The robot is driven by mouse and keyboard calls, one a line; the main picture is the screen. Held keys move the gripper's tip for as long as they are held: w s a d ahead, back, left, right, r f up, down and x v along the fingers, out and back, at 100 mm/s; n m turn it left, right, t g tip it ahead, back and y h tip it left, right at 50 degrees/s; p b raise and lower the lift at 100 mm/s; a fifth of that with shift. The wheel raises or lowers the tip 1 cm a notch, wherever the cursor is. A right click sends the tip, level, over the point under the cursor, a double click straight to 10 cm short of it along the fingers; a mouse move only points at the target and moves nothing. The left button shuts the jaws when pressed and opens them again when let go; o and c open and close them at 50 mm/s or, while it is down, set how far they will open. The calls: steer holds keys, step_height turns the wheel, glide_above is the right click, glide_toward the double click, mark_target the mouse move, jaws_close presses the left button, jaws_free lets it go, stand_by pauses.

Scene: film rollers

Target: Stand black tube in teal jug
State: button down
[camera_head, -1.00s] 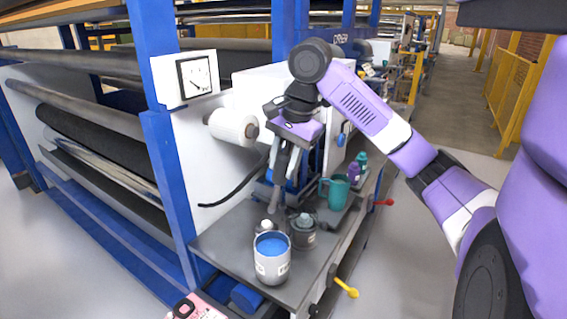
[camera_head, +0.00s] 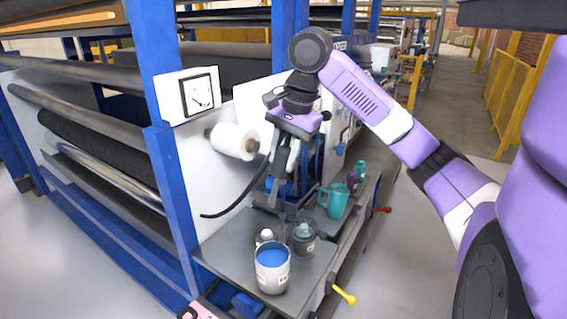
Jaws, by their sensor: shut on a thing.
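The teal jug (camera_head: 336,201) stands upright on the grey bench top, its handle on the left. My gripper (camera_head: 283,172) is left of the jug and higher in the picture, pointing down. It is shut on a dark, slim piece that seems to be the black tube (camera_head: 287,206). The tube hangs below the fingers, roughly upright, and is outside the jug. Its lower end is hard to make out against the dark bench and the containers in front.
A tin of blue paint (camera_head: 272,276), a grey pot (camera_head: 303,240) and a small light-topped bottle (camera_head: 265,236) stand at the bench's front. A white roll (camera_head: 234,140) and a curved black cable (camera_head: 235,208) are left of my gripper.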

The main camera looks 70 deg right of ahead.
mark_target(282, 146)
steer(key=shift+r, duration=1.9)
